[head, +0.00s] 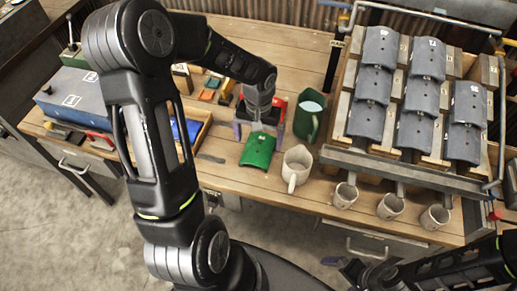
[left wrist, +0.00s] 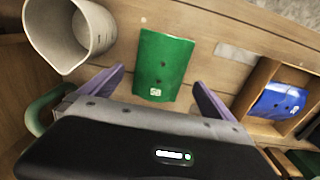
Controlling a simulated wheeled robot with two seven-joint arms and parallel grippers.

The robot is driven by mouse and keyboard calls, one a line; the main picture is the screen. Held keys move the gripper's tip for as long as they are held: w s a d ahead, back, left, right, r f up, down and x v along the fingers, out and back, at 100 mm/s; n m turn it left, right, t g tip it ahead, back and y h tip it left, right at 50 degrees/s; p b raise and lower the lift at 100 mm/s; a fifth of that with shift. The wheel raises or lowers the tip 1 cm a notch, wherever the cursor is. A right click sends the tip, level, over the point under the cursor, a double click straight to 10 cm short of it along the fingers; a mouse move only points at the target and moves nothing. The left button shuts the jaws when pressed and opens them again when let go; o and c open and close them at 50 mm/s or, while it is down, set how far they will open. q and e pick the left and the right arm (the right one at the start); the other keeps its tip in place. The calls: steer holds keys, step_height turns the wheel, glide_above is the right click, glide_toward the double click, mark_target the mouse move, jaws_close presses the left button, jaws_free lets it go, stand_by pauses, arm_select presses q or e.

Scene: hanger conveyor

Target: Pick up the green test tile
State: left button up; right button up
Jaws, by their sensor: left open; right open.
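The green test tile (head: 258,150) lies on the wooden workbench, a curved piece with two small dark holes and a white mark. It also shows in the left wrist view (left wrist: 165,62), ahead of the fingers. My left gripper (head: 259,131) is open and empty, just behind the tile in the head view. In the left wrist view its two purple fingers (left wrist: 158,90) are spread wider than the tile, one toward each side of its near end. Whether they touch the bench is unclear. My right gripper (head: 362,269) is open, low at the bottom right, in front of the bench.
A rack of grey tiles (head: 372,86) and several cups (head: 390,206) stand right.

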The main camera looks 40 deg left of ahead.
mark_target(259, 147)
arm_select(q)
step_height(259, 147, down, 4)
steer(key=shift+f+p, duration=0.2)
steer(key=shift+p, duration=0.1)
steer(key=shift+s, duration=0.1)
stand_by(0.3)
steer(key=c, duration=1.6)
steer(key=shift+o, duration=0.2)
steer(key=shift+r, duration=0.1)
step_height(259, 147, up, 10)
steer(key=shift+b, duration=0.45)
